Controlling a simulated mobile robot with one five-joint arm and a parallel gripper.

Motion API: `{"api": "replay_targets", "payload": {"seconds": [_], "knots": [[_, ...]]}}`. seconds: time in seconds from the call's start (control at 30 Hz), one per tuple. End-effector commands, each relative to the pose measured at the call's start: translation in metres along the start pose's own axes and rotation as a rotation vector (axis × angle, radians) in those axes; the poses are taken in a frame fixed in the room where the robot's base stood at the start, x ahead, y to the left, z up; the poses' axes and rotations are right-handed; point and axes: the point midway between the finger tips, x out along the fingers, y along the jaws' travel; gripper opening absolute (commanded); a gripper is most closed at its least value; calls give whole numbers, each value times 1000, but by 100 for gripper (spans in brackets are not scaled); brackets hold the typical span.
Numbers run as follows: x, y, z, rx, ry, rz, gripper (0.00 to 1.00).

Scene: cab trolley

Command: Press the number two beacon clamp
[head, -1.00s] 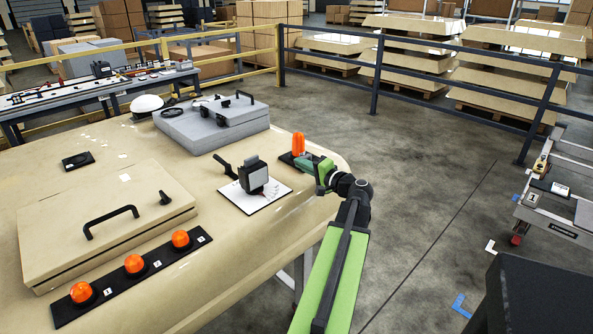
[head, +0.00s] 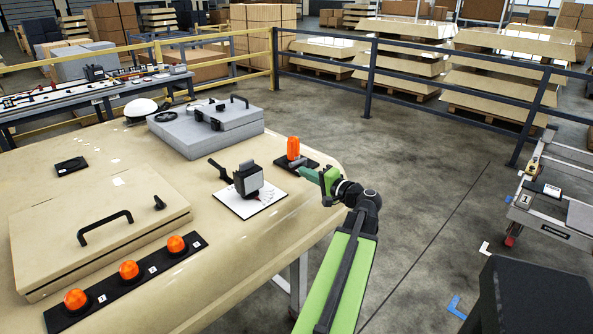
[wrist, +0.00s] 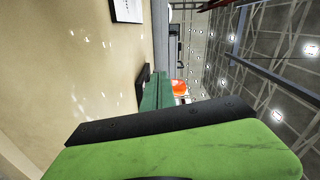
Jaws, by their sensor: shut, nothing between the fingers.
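Three orange domes sit on a black strip along the table's front left: a near one (head: 75,299), a middle one (head: 129,270) and a far one (head: 176,244). Small white number labels lie beside them, too small to read surely. A taller orange beacon (head: 293,148) stands upright on a black base at the table's far right edge. My gripper (head: 304,171) is shut and empty, just right of and in front of that beacon; I cannot tell whether it touches the base. In the wrist view, the teal fingers (wrist: 155,93) point toward an orange thing (wrist: 180,87), partly hidden.
A beige lidded panel with a black handle (head: 105,228) lies behind the domes. A dial device (head: 248,180) on a white card stands left of my gripper. A grey case (head: 205,128) is farther back. Open floor lies right of the table, with a trolley (head: 550,210) at far right.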

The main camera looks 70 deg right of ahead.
Motion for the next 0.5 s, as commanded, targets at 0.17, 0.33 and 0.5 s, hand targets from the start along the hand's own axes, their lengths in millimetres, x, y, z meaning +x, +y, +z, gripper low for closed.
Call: {"api": "replay_targets", "payload": {"seconds": [0.17, 0.33, 0.5], "knots": [[-48, -1, 0, 1, 8, 0, 0], [-89, -1, -1, 1, 10, 0, 0], [-117, -1, -2, 1, 9, -1, 0]]}}
